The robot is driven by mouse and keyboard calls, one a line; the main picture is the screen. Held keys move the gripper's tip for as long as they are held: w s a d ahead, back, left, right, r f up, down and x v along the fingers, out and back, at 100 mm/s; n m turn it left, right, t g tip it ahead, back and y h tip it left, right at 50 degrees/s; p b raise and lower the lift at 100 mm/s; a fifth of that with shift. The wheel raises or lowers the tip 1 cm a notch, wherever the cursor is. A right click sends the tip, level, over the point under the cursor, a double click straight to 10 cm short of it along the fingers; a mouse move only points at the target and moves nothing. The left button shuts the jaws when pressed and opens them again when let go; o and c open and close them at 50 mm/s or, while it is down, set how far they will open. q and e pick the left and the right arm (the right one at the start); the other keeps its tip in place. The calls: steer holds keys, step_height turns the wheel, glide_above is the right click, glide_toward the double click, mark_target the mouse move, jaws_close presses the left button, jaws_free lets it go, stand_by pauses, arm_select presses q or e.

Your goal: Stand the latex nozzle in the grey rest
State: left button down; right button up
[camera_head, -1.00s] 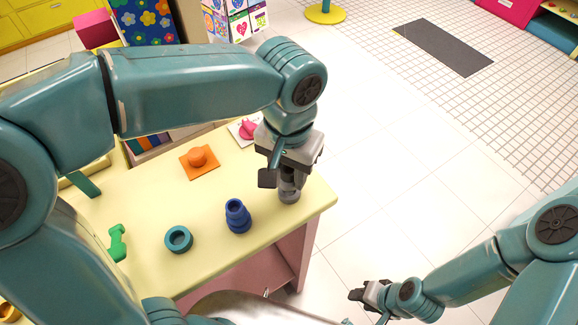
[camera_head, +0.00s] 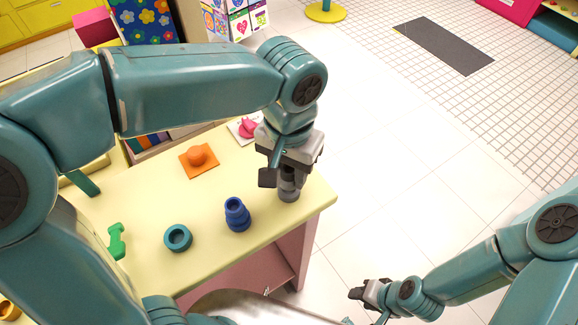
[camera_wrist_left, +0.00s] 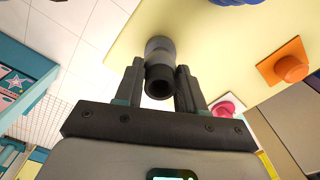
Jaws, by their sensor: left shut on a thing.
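The latex nozzle (camera_wrist_left: 160,82), a dark grey tube with an open end, is between the fingers of my left gripper (camera_head: 287,175). The gripper is shut on it near the table's right corner and points down. The grey rest (camera_head: 289,194) is a short grey cylinder on the table directly below the gripper; it also shows in the left wrist view (camera_wrist_left: 159,46). The nozzle lines up with the rest and meets it in the picture. How deep it sits is hidden. My right gripper (camera_head: 368,294) is low over the floor, away from the table; its finger gap is unclear.
On the yellow table (camera_head: 140,205) stand a blue stepped piece (camera_head: 237,214), a teal ring (camera_head: 178,238), an orange knob on a square plate (camera_head: 197,158), a pink piece (camera_head: 248,128) and a green piece (camera_head: 117,241). The table's right edge is close to the rest.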

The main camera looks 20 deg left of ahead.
arm_select(q)
steer(key=shift+f+b, duration=0.75)
steer(key=shift+f, duration=0.3)
steer(key=c, duration=0.6)
jaws_free()
step_height(320, 180, up, 8)
steer(key=p, duration=0.7)
steer(key=shift+r, duration=0.1)
